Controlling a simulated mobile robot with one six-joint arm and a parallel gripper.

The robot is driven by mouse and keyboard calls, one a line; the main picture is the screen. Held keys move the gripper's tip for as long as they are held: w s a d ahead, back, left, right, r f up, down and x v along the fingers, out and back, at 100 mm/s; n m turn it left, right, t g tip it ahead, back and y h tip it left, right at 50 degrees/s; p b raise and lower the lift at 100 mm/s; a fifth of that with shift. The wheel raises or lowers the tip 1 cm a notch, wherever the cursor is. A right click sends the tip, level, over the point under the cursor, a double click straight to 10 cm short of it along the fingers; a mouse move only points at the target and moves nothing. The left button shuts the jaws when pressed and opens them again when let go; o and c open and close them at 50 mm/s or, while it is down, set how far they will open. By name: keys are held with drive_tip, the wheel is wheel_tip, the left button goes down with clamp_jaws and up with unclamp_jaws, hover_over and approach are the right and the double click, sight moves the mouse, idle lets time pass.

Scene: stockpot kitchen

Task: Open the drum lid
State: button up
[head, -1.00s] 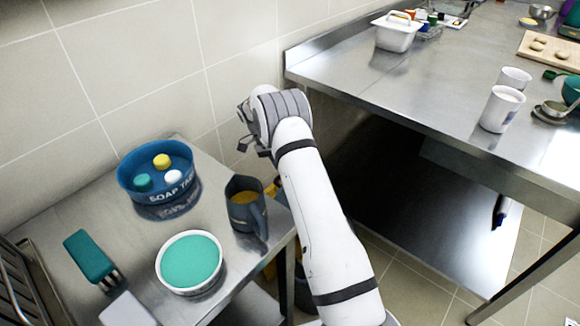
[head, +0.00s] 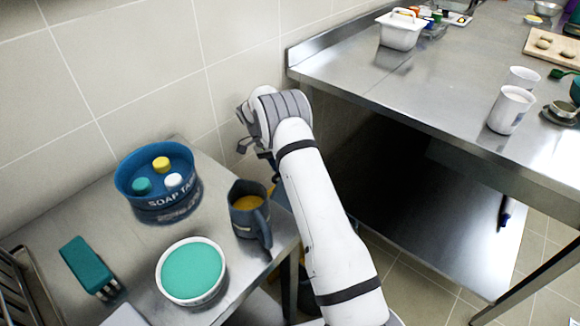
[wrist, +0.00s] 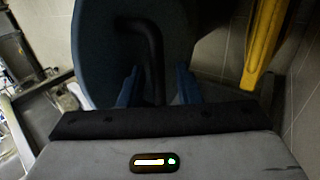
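The drum lid (wrist: 105,45) shows in the wrist view as a large dark blue-grey disc with a black bar handle (wrist: 152,42) on it. My gripper (wrist: 158,86) is at the handle, its two blue fingers apart. The handle's lower end lies between the fingers, nearer the left one, with a visible gap to the right one. Whether either finger touches it is too dark to tell. In the head view my arm hides the gripper and I cannot make out the lid.
A yellow bar (wrist: 263,42) stands close on the right in the wrist view. In the head view a steel cart at left holds a blue soap-tablet tub (head: 160,205), a grey mug (head: 246,225), a teal-filled bowl (head: 192,275) and a teal brush (head: 87,265). A steel table (head: 420,90) stands at right.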

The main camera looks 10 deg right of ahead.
drive_tip(key=shift+o, duration=0.2)
drive_tip(key=shift+r, duration=0.15)
wheel_tip(320, 180, up, 10)
drive_tip(key=shift+p, duration=0.35)
idle(0.4)
